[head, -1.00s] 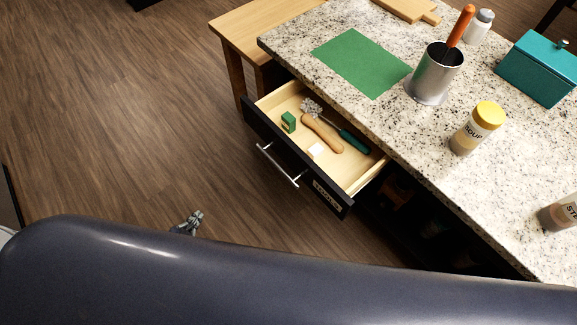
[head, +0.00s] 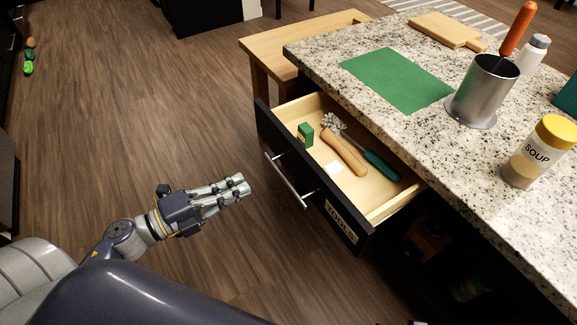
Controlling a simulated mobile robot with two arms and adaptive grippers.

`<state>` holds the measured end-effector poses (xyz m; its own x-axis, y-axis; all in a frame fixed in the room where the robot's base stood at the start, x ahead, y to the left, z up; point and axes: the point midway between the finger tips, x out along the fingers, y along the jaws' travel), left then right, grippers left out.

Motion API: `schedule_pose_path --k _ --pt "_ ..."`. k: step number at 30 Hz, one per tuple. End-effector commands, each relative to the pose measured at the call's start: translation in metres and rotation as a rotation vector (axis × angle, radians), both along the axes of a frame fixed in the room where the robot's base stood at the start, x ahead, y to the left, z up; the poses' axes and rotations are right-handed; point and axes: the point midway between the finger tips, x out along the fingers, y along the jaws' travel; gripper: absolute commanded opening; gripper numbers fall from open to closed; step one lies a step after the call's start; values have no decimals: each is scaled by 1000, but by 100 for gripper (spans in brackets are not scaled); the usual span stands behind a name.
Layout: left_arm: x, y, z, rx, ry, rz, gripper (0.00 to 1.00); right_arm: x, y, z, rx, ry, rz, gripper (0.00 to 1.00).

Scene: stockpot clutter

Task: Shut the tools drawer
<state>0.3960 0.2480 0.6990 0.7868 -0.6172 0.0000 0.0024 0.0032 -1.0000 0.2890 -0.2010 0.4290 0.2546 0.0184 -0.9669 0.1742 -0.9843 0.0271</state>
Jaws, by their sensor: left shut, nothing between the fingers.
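The tools drawer (head: 345,222) stands open under the granite counter, with its black front labelled TOOLS facing lower left. Its silver bar handle (head: 286,181) runs along the front. Inside lie a wooden-handled brush (head: 343,152), a teal-handled tool (head: 381,166), a small green box (head: 306,134) and a small white block (head: 334,167). My left gripper (head: 242,185) is shut and empty, to the left of the drawer front and apart from the handle in the picture. My right gripper is not in view.

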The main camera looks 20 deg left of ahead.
Motion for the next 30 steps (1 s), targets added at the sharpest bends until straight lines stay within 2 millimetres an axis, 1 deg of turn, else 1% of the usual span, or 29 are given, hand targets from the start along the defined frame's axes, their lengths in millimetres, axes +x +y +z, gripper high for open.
schedule_pose_path --k 7,12,18,24,30 --pt "36 -27 2 -2 -4 -1 0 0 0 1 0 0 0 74" --pt "59 -45 2 -2 -3 1 0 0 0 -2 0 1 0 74" --pt "83 -63 1 -3 0 2 0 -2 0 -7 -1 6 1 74" --pt "97 -75 0 -3 2 3 0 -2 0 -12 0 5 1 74" --pt "101 -78 0 -4 3 3 0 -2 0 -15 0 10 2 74"
